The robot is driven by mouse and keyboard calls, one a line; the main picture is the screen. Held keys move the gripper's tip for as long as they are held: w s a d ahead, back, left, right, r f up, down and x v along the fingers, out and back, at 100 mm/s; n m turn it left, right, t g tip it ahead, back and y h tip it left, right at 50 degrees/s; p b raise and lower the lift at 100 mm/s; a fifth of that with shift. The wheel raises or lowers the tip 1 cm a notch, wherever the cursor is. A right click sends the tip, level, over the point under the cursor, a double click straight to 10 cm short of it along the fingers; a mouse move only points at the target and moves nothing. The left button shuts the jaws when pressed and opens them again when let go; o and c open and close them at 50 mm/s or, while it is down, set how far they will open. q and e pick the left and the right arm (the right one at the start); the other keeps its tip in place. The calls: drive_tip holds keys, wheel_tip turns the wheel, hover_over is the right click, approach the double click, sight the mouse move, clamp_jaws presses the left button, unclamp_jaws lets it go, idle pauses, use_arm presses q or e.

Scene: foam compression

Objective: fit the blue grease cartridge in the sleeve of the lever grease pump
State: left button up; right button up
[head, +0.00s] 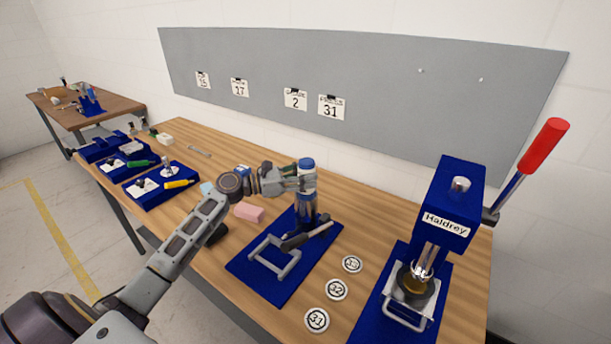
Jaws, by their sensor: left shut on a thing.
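The blue grease cartridge (306,164) is upright, with its blue top showing above my left gripper (301,181). My left gripper is shut on it. The lever grease pump stands on a blue base plate (247,272), with its upright blue and grey sleeve (307,206) directly below the gripper. The pump's dark lever (308,236) slants across the front of the sleeve's foot. The cartridge lines up with the sleeve, but the gripper hides its lower part, so I cannot tell whether it has entered. My right gripper is not in view.
A blue Haldrey press (449,207) with a red-handled lever (543,145) stands at the right. Several numbered white discs lie between it and the pump, including disc 31 (317,319). A pink block (248,212) lies beside my left arm. Blue tool trays (151,203) fill the table's left end.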

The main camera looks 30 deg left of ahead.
use_arm(q)
drive_tip(key=shift+f, duration=0.45)
idle(0.4)
drive_tip(key=o, duration=1.4)
drive_tip(key=shift+f, duration=0.1)
drive_tip(key=shift+v, duration=6)
drive_tip(key=shift+s+d, duration=0.1)
drive_tip(key=shift+s, duration=0.05)
